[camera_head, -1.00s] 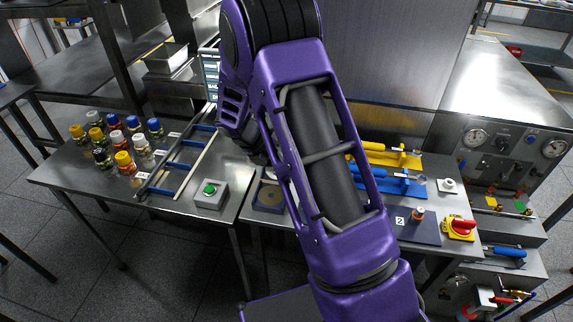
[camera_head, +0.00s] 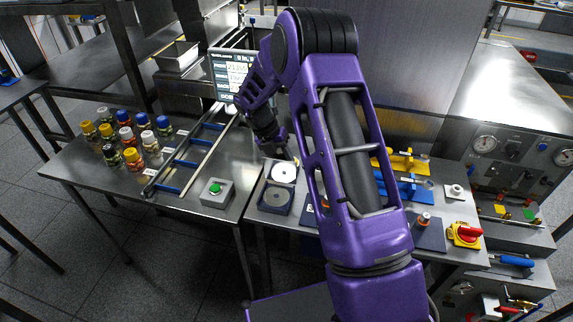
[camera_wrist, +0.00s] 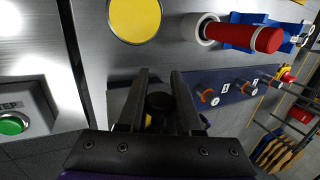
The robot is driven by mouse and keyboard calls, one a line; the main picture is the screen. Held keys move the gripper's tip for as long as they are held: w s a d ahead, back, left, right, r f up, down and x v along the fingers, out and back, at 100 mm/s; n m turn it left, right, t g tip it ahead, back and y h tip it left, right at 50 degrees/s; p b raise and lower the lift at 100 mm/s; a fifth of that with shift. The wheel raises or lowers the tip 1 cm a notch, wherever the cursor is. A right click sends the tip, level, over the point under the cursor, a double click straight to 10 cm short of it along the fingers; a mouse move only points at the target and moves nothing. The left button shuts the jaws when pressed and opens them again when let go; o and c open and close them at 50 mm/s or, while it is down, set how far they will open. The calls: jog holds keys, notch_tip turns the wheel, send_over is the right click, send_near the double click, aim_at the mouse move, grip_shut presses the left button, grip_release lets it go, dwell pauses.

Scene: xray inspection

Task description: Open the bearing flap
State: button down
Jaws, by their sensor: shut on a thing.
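In the head view a small dark square unit (camera_head: 275,200) with a round grey disc stands at the table's front, right of the green button. A dark plate with a white disc (camera_head: 284,172) rises behind it and looks like its raised flap. My gripper (camera_head: 275,150) is just behind this plate, its tips partly hidden. In the wrist view my gripper (camera_wrist: 158,78) has both fingers around a dark rounded knob (camera_wrist: 158,103), with a little yellow beside it. I cannot tell whether the knob belongs to the flap. A yellow disc (camera_wrist: 135,18) lies above the fingers.
A green button box (camera_head: 216,193) stands left of the unit. A blue-railed rack (camera_head: 190,158) and several coloured-cap bottles (camera_head: 125,145) are farther left. Yellow and blue fixtures (camera_head: 410,188) and a red switch (camera_head: 466,234) stand to the right. A screen (camera_head: 231,72) stands behind.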

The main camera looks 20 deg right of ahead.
jog(key=c, duration=0.6)
grip_release()
jog(key=v, duration=1.7)
jog(key=shift+w+r, duration=0.1)
jog(key=shift+r, duration=0.05)
